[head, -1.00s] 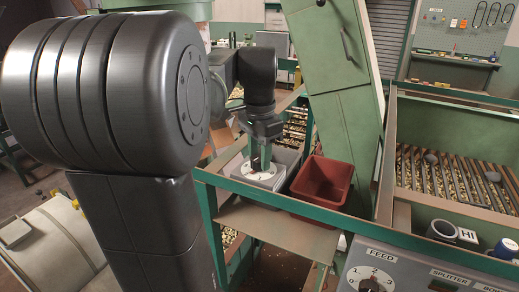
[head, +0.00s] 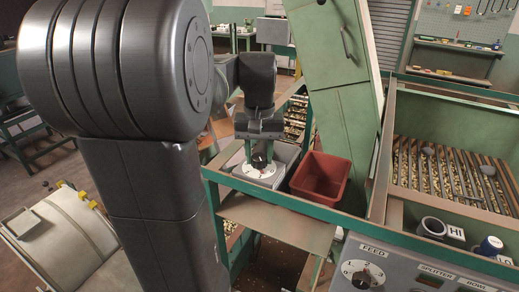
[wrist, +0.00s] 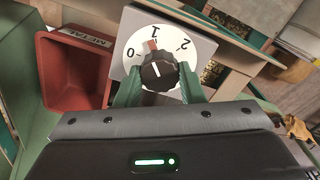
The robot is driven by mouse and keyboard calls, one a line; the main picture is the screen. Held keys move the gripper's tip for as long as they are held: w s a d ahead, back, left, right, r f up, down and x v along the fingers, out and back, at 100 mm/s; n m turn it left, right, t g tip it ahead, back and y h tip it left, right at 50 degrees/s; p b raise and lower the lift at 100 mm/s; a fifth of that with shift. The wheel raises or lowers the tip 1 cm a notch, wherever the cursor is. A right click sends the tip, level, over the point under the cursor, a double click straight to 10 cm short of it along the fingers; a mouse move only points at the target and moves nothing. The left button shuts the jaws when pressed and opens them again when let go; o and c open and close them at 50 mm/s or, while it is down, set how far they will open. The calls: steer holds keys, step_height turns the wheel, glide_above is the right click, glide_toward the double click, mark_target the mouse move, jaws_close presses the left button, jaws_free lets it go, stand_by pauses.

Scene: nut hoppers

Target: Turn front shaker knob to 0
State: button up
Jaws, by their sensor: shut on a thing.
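The front shaker knob (wrist: 159,72) is black and sits on a round white dial (wrist: 135,48) with 0, 1 and 2 visible in the wrist view. A red mark at the knob's edge and a white line on its top face point close to the 1. My gripper (wrist: 159,84) is shut on the knob, with a green finger on each side. In the head view, my gripper (head: 260,149) reaches down onto the same dial (head: 259,173), on a grey box (head: 268,182). The fingers hide part of the knob there.
A red bin (head: 321,178) stands right beside the dial box, and its label reads METAL in the wrist view (wrist: 86,37). Green frame rails (head: 290,208) run in front. A feed panel (head: 395,268) with another dial is at lower right. A slatted hopper bed (head: 450,175) lies behind it.

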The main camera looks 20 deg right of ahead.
mark_target(259, 156)
steer(key=n+p, duration=0.1)
steer(key=n, duration=0.3)
steer(key=shift+r+n, duration=0.15)
steer(key=shift+n, duration=0.15)
steer(key=shift+n+p, duration=0.65)
steer(key=shift+n, duration=1.85)
steer(key=o, duration=1)
steer(key=shift+a, duration=0.1)
step_height(259, 156, up, 14)
steer(key=b, duration=0.1)
steer(key=shift+f, duration=0.2)
